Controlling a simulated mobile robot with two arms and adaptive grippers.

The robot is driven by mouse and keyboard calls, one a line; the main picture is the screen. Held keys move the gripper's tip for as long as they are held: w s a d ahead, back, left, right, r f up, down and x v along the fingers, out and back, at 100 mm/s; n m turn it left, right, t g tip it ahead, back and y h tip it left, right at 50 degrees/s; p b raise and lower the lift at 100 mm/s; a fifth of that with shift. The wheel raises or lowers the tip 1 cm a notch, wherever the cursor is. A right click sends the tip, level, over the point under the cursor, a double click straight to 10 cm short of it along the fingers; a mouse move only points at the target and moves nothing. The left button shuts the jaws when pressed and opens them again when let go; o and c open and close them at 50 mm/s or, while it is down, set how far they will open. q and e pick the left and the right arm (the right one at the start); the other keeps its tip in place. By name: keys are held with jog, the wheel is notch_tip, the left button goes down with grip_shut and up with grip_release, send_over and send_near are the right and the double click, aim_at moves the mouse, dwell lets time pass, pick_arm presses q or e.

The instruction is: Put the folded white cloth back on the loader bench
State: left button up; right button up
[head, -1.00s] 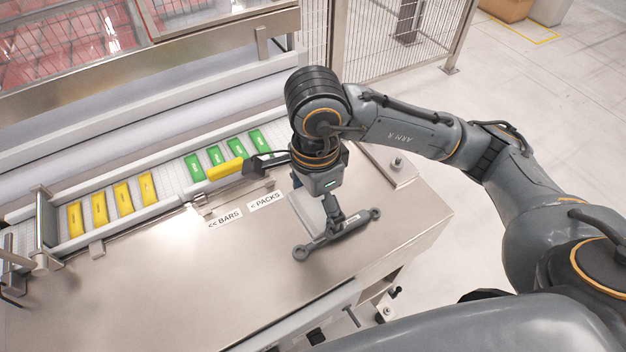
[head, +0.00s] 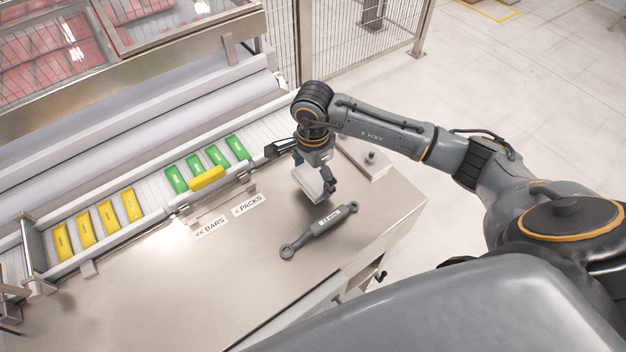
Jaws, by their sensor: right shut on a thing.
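The folded white cloth (head: 307,183) is a pale flat pad at the right part of the steel loader bench (head: 250,265). It hangs tilted under my right gripper (head: 322,184), which is shut on it. The cloth seems to be just above the bench top; I cannot tell if an edge still touches. The gripper fingers and part of the cloth are partly hidden by my wrist. My left gripper is not in view.
A grey tool with ring ends (head: 321,231) lies on the bench just in front of the cloth. A yellow bar (head: 207,178) sits at the conveyor rail. Green packs (head: 207,155) and yellow bars (head: 108,217) lie on the conveyor. The bench's front middle is clear.

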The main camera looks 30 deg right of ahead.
aim_at(313, 177)
notch_tip(313, 177, down, 2)
jog(key=shift+f+p, duration=0.15)
jog(key=shift+p, duration=0.6)
jog(key=shift+f, duration=0.35)
jog(key=shift+f+b, duration=0.2)
jog(key=shift+b, duration=0.1)
jog(key=o, duration=0.8)
jog(key=shift+c, duration=0.2)
